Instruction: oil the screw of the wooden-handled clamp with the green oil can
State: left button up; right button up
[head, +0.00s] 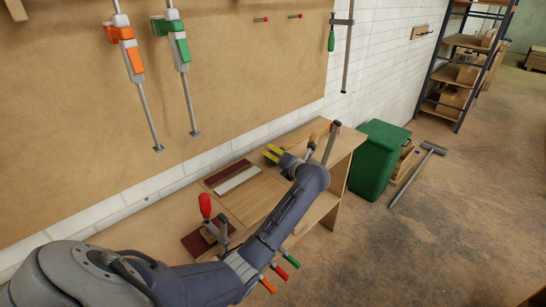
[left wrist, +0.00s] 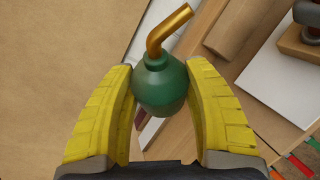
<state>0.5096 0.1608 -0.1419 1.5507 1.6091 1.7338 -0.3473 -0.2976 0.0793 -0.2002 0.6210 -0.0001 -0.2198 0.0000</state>
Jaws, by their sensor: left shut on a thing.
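The green oil can (left wrist: 161,86) with a bent brass spout (left wrist: 168,28) is between the yellow fingers of my left gripper (left wrist: 160,72) in the left wrist view. The gripper is shut on it. In the head view my left gripper (head: 272,153) is over the far part of the workbench, and I cannot make out the can there. The wooden-handled clamp (head: 312,141) stands at the bench's far right, just beyond my wrist, with its lower part hidden by my arm. Its screw is not clear. My right gripper is in neither view.
A red-handled clamp (head: 205,207) stands on the bench's near left. Dark and pale strips (head: 236,179) lie on the workbench (head: 262,196). Clamps hang on the board (head: 240,65) behind. A green bin (head: 377,158) stands right of the bench, with open floor beyond.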

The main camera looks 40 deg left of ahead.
pick_arm(q)
jog(key=shift+w+d+m+y, duration=0.3)
jog(key=shift+w+m+y, duration=0.1)
jog(key=shift+m, duration=0.3)
jog(key=shift+w+d+r+m+y, duration=0.1)
jog(key=shift+w+d+m+y, duration=0.45)
jog(key=shift+m, duration=0.5)
jog(key=shift+w+d+m+y, duration=0.35)
jog(key=shift+w+d+m, duration=0.25)
jog(key=shift+m, duration=0.45)
